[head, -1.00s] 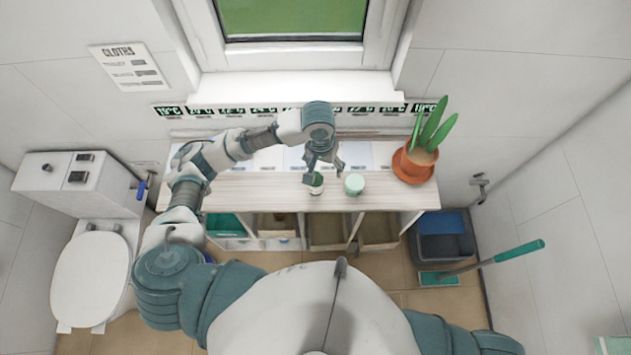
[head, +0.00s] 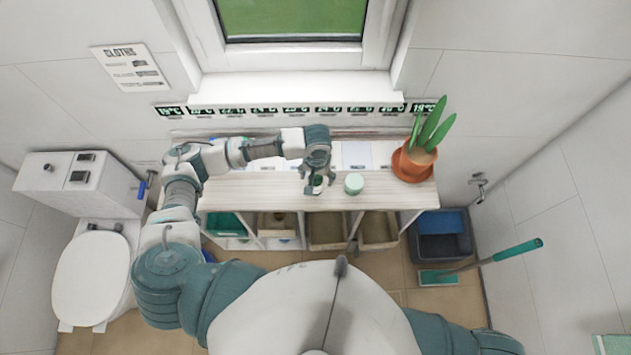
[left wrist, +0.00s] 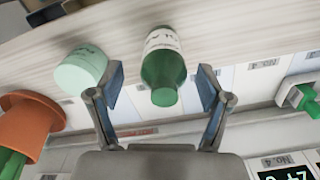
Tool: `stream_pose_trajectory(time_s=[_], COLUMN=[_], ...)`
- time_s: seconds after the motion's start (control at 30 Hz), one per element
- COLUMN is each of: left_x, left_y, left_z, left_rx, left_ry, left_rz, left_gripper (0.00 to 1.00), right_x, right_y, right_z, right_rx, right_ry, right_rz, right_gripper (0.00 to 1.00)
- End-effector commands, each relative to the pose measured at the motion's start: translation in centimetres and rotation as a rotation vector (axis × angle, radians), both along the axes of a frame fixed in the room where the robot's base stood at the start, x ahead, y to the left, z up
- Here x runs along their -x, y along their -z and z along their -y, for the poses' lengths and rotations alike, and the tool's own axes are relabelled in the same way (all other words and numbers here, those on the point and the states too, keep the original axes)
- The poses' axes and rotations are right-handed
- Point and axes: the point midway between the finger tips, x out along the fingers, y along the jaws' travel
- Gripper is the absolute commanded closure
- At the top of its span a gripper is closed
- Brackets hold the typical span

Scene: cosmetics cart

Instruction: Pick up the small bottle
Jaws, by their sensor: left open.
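The small bottle (left wrist: 162,66) is green with a white label and stands on the shelf top, seen in the left wrist view between the two open fingers. In the head view the small bottle (head: 317,181) is partly hidden by my left gripper (head: 314,178). In the left wrist view my left gripper (left wrist: 160,92) is open, with a finger on each side of the bottle and visible gaps; it does not grip it. A pale green jar (head: 354,184) stands just right of the bottle; it also shows in the left wrist view (left wrist: 82,70). My right gripper is not in view.
The wooden shelf top (head: 255,190) is mostly clear to the left. A potted plant in an orange pot (head: 414,162) stands at its right end. A wall and window sill (head: 290,86) rise behind. Bins (head: 327,229) sit in compartments below.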

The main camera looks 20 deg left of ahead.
Motion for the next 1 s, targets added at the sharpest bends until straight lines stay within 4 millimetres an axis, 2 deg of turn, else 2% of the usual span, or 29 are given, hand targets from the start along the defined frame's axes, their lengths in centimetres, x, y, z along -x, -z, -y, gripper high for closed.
stream_pose_trajectory(time_s=[0.23, 0.33, 0.53, 0.57, 0.8, 1.0], left_x=[-0.1, -0.1, -0.1, -0.1, -0.1, -0.1], left_y=[3.7, 4.3, 4.4, 4.4, 4.4, 4.3], left_z=[-0.5, -0.5, -0.5, -0.5, -0.5, -0.5], left_rx=[-0.001, -0.002, -0.001, -0.001, -0.001, -0.001], left_ry=[-0.001, 0.000, 0.000, 0.000, 0.000, 0.000], left_rz=[-0.001, 0.000, 0.001, 0.001, 0.000, 0.001], left_gripper=[0.22, 0.22, 0.22, 0.27, 0.87, 0.89], right_x=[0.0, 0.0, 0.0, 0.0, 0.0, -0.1], right_y=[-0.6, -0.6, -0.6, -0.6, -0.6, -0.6], right_z=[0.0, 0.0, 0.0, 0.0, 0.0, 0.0], right_rx=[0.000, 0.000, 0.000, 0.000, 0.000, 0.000], right_ry=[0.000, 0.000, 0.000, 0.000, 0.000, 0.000], right_rz=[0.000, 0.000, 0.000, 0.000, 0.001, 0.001], right_gripper=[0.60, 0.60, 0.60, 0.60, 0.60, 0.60])
